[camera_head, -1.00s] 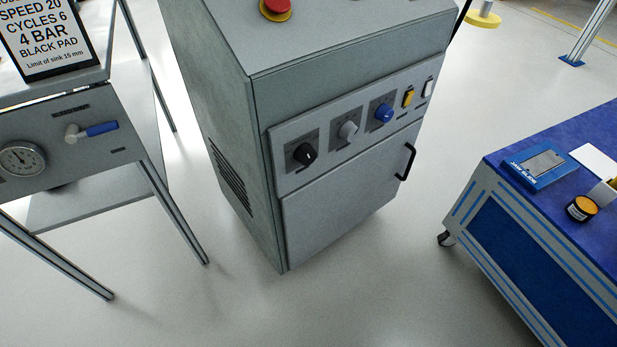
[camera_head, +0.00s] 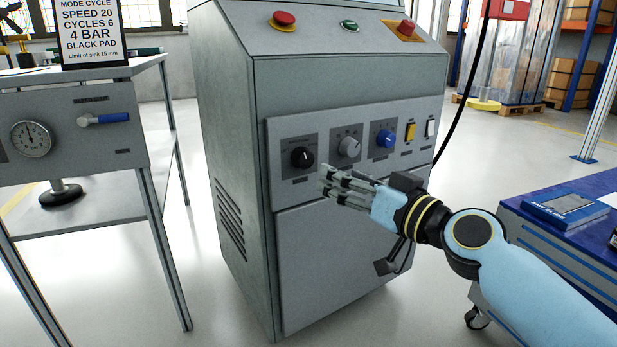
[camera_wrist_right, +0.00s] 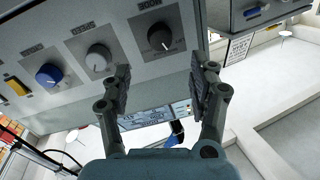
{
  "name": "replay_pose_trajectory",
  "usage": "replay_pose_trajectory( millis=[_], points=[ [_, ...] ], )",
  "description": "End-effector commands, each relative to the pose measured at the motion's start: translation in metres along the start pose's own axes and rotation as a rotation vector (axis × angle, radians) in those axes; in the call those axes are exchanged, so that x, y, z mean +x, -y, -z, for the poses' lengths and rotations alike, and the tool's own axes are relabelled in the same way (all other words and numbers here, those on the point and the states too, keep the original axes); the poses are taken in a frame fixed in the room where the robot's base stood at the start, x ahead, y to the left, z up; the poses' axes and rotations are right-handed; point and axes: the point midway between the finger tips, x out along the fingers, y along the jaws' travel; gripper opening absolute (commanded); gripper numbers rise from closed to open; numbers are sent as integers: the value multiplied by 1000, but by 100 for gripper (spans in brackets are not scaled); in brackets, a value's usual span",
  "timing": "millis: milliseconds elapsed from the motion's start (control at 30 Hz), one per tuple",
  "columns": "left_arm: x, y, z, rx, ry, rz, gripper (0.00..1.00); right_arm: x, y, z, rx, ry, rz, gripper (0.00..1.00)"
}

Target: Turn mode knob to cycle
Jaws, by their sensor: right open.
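The grey control cabinet (camera_head: 240,130) carries three knobs in a row on its front panel: a black knob (camera_head: 302,157) at left, a grey knob (camera_head: 349,147) and a blue knob (camera_head: 386,139). In the right wrist view the black knob (camera_wrist_right: 160,38) lies beyond the gap between the open fingertips (camera_wrist_right: 165,74). My left gripper is not in view.
A sign (camera_head: 92,35) reads mode cycle, speed 20, cycles 6, 4 bar, black pad. A yellow switch (camera_head: 410,131) and a white switch (camera_head: 431,127) sit right of the knobs. Red buttons (camera_head: 284,20) are on top. A blue-topped cart (camera_head: 600,190) stands at right.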

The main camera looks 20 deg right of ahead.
Motion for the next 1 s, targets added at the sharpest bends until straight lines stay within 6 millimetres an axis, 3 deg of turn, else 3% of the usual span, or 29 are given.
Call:
replay_pose_trajectory(
  millis=[300,500,867,1000],
  points=[
    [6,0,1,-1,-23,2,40,64,1,1,2,-2,0,60],
    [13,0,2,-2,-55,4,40,88,0,0,1,1,0,60],
    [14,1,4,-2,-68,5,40,94,1,1,0,1,0,60],
    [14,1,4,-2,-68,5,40,94,1,0,0,1,0,43]
  ],
)
